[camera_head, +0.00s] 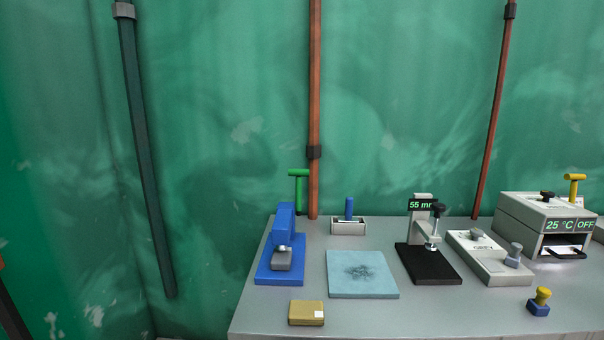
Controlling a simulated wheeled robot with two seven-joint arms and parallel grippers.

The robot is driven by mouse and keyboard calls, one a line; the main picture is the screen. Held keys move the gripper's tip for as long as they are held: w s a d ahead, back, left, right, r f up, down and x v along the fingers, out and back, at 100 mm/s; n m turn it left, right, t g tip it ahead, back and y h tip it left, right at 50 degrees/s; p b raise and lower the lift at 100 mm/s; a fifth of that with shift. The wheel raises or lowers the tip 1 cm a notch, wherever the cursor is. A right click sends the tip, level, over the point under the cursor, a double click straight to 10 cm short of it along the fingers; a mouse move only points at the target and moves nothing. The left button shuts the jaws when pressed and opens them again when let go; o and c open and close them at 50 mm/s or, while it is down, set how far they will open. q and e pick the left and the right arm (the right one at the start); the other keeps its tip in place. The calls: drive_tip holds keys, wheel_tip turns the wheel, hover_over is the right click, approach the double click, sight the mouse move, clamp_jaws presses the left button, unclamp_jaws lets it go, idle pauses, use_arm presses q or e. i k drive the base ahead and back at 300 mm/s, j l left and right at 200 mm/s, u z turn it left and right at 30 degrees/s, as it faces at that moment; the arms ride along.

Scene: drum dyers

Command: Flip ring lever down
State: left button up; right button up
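No part that I can clearly tell as a ring lever shows. Several devices with handles stand on a grey table (350,318). A blue press (284,225) at the left end has a green T-shaped handle (299,188) standing upright. A grey box device (546,218) at the right has a yellow T-shaped handle (574,180) on top, upright, and a display reading 25 °C and OFF. A black-based stand (428,265) with a black knob (438,209) shows a display starting with 55. Neither of my grippers is in view.
A pale blue mat (362,287) and a small tan box (306,313) lie near the front. A grey holder (348,228) with a blue handle stands behind. A light grey device (490,260) and a small yellow-and-blue knobbed piece (540,300) are at the right. Pipes run along the green wall.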

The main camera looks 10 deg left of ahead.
sight(298, 172)
drive_tip(key=z, duration=0.4)
drive_tip(key=i+j+z, duration=0.15)
drive_tip(key=j+z, duration=0.2)
drive_tip(key=j, duration=0.3)
drive_tip(key=j+z, duration=0.4)
drive_tip(key=j, duration=0.3)
drive_tip(key=j+z, duration=0.35)
drive_tip(key=j, duration=0.9)
drive_tip(key=k+j, duration=0.1)
drive_tip(key=j, duration=1.05)
drive_tip(key=k+z, duration=0.05)
